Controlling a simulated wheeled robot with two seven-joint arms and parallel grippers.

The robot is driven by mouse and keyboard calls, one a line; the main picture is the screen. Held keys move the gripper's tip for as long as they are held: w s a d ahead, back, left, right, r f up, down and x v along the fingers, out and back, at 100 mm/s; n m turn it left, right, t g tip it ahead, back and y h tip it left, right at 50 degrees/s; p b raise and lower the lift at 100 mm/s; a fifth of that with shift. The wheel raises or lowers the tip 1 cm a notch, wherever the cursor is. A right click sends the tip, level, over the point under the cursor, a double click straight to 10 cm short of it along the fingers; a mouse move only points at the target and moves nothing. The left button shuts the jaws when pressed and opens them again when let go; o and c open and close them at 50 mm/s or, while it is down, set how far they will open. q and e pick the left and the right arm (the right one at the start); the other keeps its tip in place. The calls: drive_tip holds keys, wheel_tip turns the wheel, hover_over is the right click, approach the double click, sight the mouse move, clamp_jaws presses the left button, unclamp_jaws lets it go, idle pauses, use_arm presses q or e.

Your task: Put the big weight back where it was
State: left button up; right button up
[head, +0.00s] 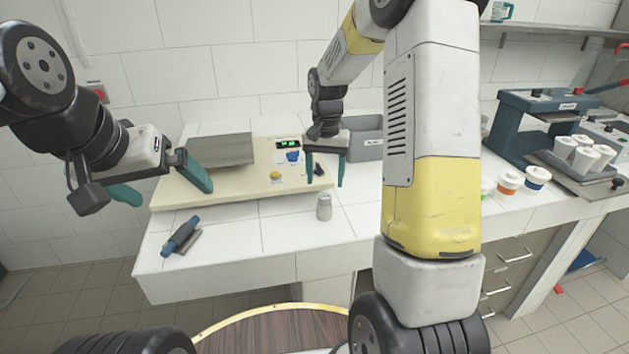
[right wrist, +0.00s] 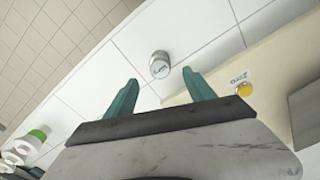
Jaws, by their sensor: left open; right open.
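A small metal weight (head: 324,207) stands upright on the white tiled counter, in front of the cream scale body. In the right wrist view the weight (right wrist: 160,66) shows a dark label, just beyond the gap between my fingertips. My right gripper (head: 325,178) is open and empty, pointing down above and behind the weight; it also shows in the right wrist view (right wrist: 161,84). My left gripper (head: 173,196) is open and empty at the left, in front of the scale. I see no second weight.
The scale (head: 225,190) has a grey plate (head: 219,150), a lit green display and coloured buttons. A blue-handled tool (head: 182,237) lies at the counter's front left. A grey bin (head: 366,139) stands behind. Lidded cups (head: 509,183) and a blue machine (head: 515,132) stand at the right.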

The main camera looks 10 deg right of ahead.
drive_tip(key=shift+r, duration=0.85)
drive_tip(key=s+r+n+t, duration=0.1)
drive_tip(key=s+r+t, duration=0.1)
drive_tip(key=s+r, duration=0.3)
drive_tip(key=s+a+r+n+t+y, duration=0.1)
drive_tip(key=s+r, duration=0.4)
drive_tip(key=s, duration=0.6)
drive_tip(key=s+a+r+n+t+y, duration=0.1)
drive_tip(key=s+r+n+t, duration=0.1)
drive_tip(key=s+r, duration=0.3)
drive_tip(key=s+t, duration=0.1)
drive_tip(key=s, duration=0.2)
drive_tip(key=shift+s+n, duration=0.15)
drive_tip(key=shift+n, duration=0.25)
drive_tip(key=shift+r, duration=0.1)
